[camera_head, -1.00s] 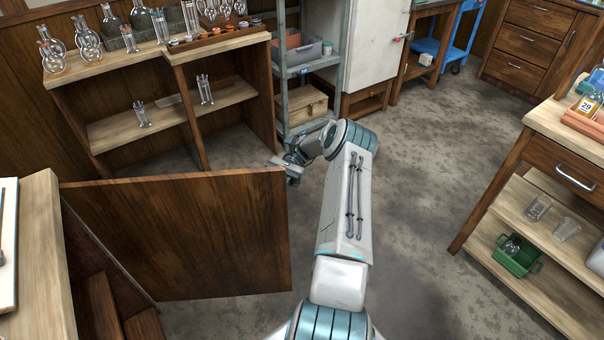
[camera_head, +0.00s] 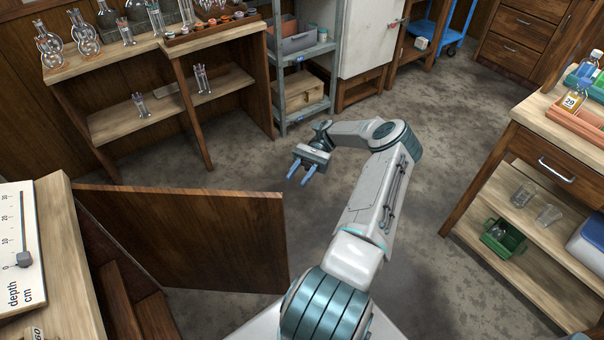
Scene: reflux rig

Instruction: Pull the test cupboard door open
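The brown wooden cupboard door (camera_head: 190,240) stands swung out over the floor at the lower left. Its left edge is beside the far corner of the left bench-topped cupboard (camera_head: 55,220), and its free edge points right. My gripper (camera_head: 300,179) is above the floor just beyond and right of the door's top free corner. Its two blue fingers are spread with nothing between them, and it looks apart from the door. The door's handle is not visible.
An open shelf unit with glassware (camera_head: 140,105) stands behind the door. A grey metal rack (camera_head: 280,75) is beside it. A wooden bench (camera_head: 560,130) with a lower shelf and green basket (camera_head: 503,238) stands at the right. The floor (camera_head: 460,150) between is clear.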

